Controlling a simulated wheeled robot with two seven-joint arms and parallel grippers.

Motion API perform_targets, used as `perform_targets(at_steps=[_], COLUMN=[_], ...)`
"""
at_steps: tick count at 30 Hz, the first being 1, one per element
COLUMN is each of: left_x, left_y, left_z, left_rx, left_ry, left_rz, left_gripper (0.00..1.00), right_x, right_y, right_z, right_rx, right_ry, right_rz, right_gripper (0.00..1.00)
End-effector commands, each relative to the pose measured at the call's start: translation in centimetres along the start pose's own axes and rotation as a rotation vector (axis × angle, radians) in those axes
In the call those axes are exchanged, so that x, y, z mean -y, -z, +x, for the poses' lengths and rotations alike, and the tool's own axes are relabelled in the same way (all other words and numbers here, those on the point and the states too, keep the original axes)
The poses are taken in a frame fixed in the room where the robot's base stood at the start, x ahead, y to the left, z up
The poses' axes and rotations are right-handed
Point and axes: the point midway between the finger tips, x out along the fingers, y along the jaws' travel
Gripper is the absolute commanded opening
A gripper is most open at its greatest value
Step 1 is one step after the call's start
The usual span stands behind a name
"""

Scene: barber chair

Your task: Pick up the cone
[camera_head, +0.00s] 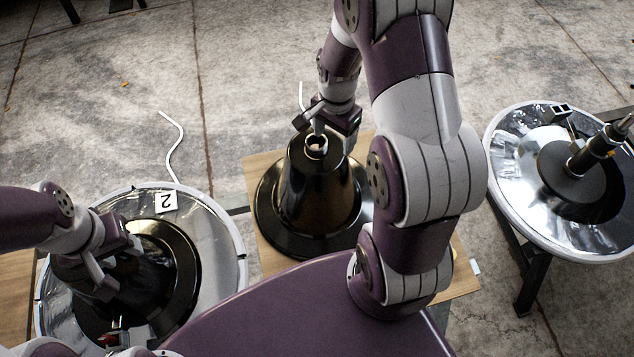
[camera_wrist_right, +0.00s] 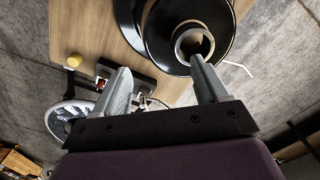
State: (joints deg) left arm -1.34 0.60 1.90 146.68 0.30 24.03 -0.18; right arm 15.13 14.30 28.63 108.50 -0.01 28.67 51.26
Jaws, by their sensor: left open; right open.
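A black cone (camera_head: 316,190) with a wide round base and an open ring top stands upright on a wooden board. My right gripper (camera_head: 325,124) is open at its top. In the right wrist view, the cone's ring top (camera_wrist_right: 193,44) lies by the tip of the right-hand finger of the gripper (camera_wrist_right: 160,66); I cannot tell whether they touch. The other finger is well to the side. A second black cone (camera_head: 183,262) is on a round silver tray at left, partly hidden by my left arm. My left gripper (camera_head: 97,278) is open over it.
The silver tray (camera_head: 224,250) bears a white label with a 2 (camera_head: 166,202). The wooden board (camera_head: 262,165) is under the middle cone. Another round tray (camera_head: 508,150) with a dark device stands on a stand at right. A yellow round thing (camera_wrist_right: 73,60) lies on the board.

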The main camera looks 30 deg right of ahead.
Motion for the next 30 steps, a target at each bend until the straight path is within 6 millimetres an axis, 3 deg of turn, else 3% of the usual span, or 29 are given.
perform_targets(at_steps=[3, 8, 13, 22, 23, 27, 29, 30], left_x=[0.0, 0.0, 0.0, 0.0, 0.0, 0.0, 0.0, 0.0], left_y=[-0.1, -0.1, -0.2, -0.2, -0.2, -0.2, -0.2, -0.2], left_z=[0.6, 0.9, 1.6, 1.6, 1.6, 1.6, 1.6, 1.6], left_rx=[0.001, 0.0, 0.0, 0.0, 0.0, 0.0, 0.0, 0.0], left_ry=[0.0, 0.0, 0.0, 0.0, 0.0, 0.0, 0.0, 0.0], left_rz=[0.0, 0.0, 0.0, 0.0, 0.0, 0.0, 0.0, 0.0], left_gripper=[0.43, 0.43, 0.43, 0.43, 0.43, 0.43, 0.43, 0.43], right_x=[0.0, 0.0, 0.0, 0.1, 0.1, 0.0, 0.0, 0.0], right_y=[0.0, -0.1, -0.1, 0.0, 0.0, 0.0, 0.0, 0.0], right_z=[2.6, 4.3, 7.6, 8.6, 8.6, 8.6, 8.6, 8.6], right_rx=[0.001, 0.001, 0.001, -0.002, -0.001, -0.001, -0.001, -0.001], right_ry=[-0.002, -0.001, -0.001, 0.002, 0.002, 0.002, 0.002, 0.002], right_rz=[-0.002, -0.003, -0.003, -0.004, -0.004, -0.004, -0.004, -0.004], right_gripper=[0.73, 0.73, 0.73, 0.73, 0.7, 0.25, 0.05, 0.0])
